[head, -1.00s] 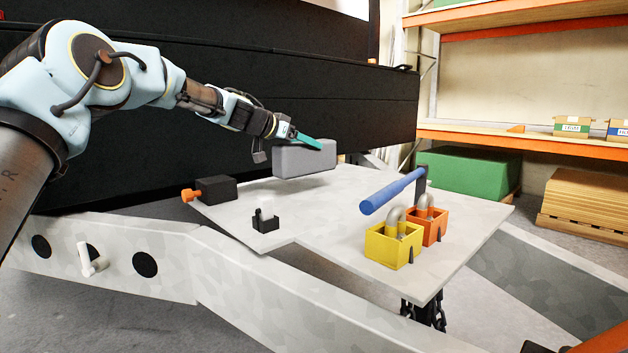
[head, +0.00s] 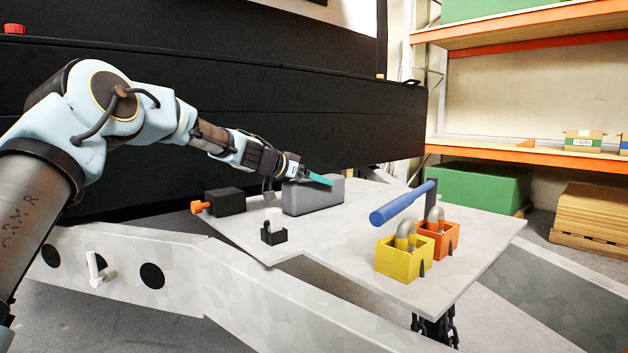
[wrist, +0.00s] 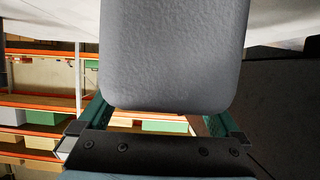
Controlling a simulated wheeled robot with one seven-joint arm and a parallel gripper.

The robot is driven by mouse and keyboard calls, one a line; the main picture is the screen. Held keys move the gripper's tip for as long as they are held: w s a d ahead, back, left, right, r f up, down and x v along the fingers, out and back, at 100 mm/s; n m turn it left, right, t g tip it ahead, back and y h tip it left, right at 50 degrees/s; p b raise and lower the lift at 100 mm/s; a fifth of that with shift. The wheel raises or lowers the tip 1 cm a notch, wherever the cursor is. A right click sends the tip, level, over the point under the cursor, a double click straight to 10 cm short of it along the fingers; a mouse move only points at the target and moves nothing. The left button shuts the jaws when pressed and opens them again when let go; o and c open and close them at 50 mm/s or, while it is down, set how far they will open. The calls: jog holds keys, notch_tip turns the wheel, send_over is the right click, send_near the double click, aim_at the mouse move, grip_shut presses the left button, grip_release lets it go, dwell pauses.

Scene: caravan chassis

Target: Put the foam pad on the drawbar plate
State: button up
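The foam pad (head: 312,198) is a grey rounded block at the back of the pale drawbar plate (head: 340,250) in the head view. Its underside looks level and at or just above the plate; I cannot tell if it touches. My gripper (head: 318,179) reaches it from the left and above, with a teal finger along its top. In the wrist view the pad (wrist: 172,55) fills the middle between my two teal fingers, which appear closed on its sides. The fingertips are hidden by the pad there.
A black block with an orange knob (head: 228,202) and a small black holder with a white piece (head: 273,234) are left of the pad. A yellow box (head: 402,260), an orange box (head: 440,238) and a blue-handled lever (head: 400,204) stand right. The plate's middle is clear.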

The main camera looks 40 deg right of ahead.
jog(key=b+v, duration=0.2)
jog(key=v, duration=1)
dwell(0.5)
